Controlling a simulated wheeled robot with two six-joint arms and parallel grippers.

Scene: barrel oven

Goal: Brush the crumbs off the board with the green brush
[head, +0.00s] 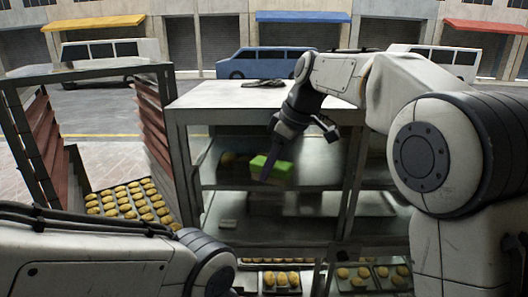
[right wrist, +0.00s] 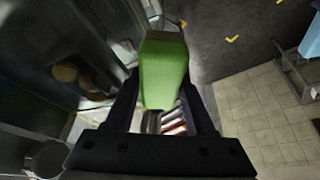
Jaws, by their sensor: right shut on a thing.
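The green brush (head: 281,170) is a green block with a paler face, held in front of the cabinet's open shelves. It also shows in the right wrist view (right wrist: 165,72), between the dark fingers. My right gripper (head: 268,158) is shut on it, and the brush is apart from the shelf below as far as I can tell. I cannot pick out the board for certain, and no crumbs are distinct. My left arm shows at the lower left, but its gripper is out of view.
A metal cabinet with a pale top (head: 225,95) stands in the middle; a dark flat item (head: 265,83) lies on it. Trays of buns (head: 130,203) are at the left, with more below. An open rack (head: 40,150) stands at the far left. Vans are parked behind.

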